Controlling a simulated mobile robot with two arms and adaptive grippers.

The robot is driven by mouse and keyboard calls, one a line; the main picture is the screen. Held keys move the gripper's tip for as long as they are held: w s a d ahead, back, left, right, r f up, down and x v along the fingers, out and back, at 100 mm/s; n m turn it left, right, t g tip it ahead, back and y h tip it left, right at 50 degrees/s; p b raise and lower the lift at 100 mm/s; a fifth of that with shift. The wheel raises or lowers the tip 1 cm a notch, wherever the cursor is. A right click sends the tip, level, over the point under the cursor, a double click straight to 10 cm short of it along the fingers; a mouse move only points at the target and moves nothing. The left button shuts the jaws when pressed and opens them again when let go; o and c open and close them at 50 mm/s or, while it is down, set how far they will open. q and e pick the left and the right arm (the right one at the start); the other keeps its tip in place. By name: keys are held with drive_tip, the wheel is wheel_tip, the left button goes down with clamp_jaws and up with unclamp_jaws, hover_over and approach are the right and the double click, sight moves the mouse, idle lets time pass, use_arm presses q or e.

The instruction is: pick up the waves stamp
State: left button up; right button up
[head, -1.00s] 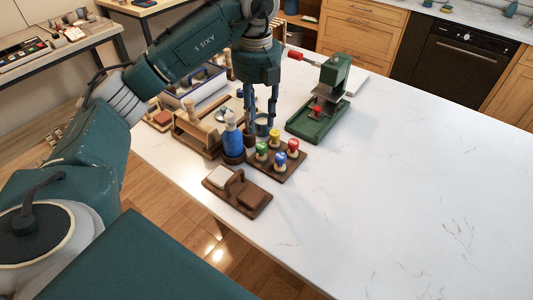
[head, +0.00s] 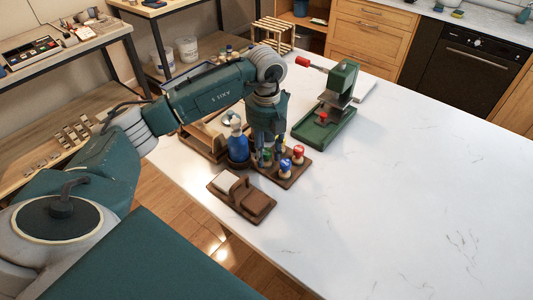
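A small dark wooden rack (head: 291,180) holds stamps with coloured knobs. The blue-knobbed stamp (head: 285,165) and the red-knobbed stamp (head: 298,153) stand clear at its right side. A green-knobbed stamp (head: 267,155) is partly covered by my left gripper (head: 267,152), and only a bit of yellow shows behind the fingers. I cannot tell which stamp bears waves. My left gripper points down over the left part of the rack, its fingers at knob height by the green one. Whether they are apart or closed on a knob cannot be made out. My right gripper is out of view.
A blue bottle (head: 238,147) stands just left of the rack. A brown wooden block holder (head: 242,197) lies in front, near the table edge. A green press (head: 325,127) with a red-tipped lever stands behind right. The white table (head: 420,190) is clear to the right.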

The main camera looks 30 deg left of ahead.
use_arm(q)
drive_tip(key=shift+f, duration=0.2)
drive_tip(key=c, duration=0.9)
drive_tip(key=shift+o, duration=0.2)
drive_tip(key=shift+r, duration=0.1)
